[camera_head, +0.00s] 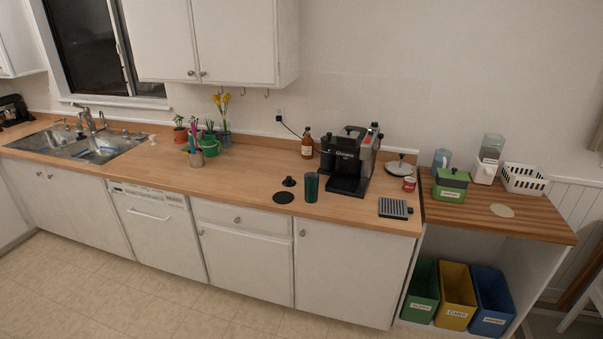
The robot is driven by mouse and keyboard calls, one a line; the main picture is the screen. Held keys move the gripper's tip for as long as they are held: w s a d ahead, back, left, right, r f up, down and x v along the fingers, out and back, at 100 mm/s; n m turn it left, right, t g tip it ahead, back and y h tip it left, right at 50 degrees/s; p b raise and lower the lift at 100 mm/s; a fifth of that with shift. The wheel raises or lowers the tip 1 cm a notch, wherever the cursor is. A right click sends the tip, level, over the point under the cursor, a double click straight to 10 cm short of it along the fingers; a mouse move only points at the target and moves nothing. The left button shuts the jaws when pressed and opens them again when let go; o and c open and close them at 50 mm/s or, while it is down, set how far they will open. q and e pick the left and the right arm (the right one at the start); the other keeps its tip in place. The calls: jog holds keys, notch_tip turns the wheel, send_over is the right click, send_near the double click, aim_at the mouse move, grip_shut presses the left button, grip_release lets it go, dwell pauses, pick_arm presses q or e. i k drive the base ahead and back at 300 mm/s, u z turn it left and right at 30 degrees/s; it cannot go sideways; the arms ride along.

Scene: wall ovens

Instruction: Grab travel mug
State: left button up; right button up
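A dark green travel mug (311,187) stands upright on the wooden counter near its front edge, to the left of the black coffee machine (353,160). It is a tall, slightly tapered cylinder. A small black object (289,181), perhaps a lid or tamper, sits just left of it, with a flat black disc (283,197) in front of that. Neither of my grippers shows in the head view.
A brown bottle (307,144), red can (409,184) and dark grate-like tray (395,208) are around the machine. Plants and a utensil cup (210,147) stand farther left. Counter (240,180) left of the mug is clear. Floor (150,290) ahead is free.

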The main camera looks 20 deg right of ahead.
aim_at(311, 188)
jog(key=i, duration=1.8)
